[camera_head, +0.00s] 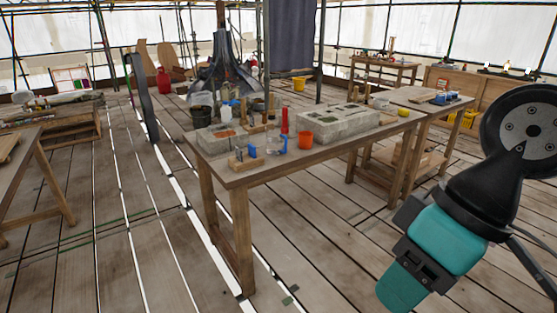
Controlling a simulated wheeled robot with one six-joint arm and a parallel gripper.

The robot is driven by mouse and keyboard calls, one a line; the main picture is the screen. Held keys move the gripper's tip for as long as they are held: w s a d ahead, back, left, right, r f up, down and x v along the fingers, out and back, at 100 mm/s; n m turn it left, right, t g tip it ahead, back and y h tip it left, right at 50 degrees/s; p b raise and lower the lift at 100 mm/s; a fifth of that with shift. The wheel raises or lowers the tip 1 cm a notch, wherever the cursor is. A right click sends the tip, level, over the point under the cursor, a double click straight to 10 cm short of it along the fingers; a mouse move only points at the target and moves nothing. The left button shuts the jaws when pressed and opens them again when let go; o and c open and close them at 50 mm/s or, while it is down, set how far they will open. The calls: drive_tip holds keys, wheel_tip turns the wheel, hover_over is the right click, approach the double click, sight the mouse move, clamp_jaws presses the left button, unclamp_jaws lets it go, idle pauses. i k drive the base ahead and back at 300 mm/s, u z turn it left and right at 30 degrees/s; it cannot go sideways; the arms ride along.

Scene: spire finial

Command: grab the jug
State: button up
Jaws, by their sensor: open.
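The jug is hard to make out at this size. A small clear vessel (272,145), which may be the jug, stands near the front edge of the middle workbench (225,174), left of an orange cup (305,141). A pale rounded vessel (380,103) stands farther right, near the far end of the same bench; I cannot tell whether it has a handle.
Concrete blocks (338,122) and a red cylinder (285,120) crowd the bench. A dark bucket (201,116) stands at its back left. A second table (430,104) adjoins on the right. Plank floor (330,240) in front is clear.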

sight(276, 140)
drive_tip(key=z, duration=1.1)
drive_tip(key=i, duration=1.5)
drive_tip(key=u, duration=0.8)
drive_tip(key=i, duration=0.6)
drive_tip(key=u, duration=0.55)
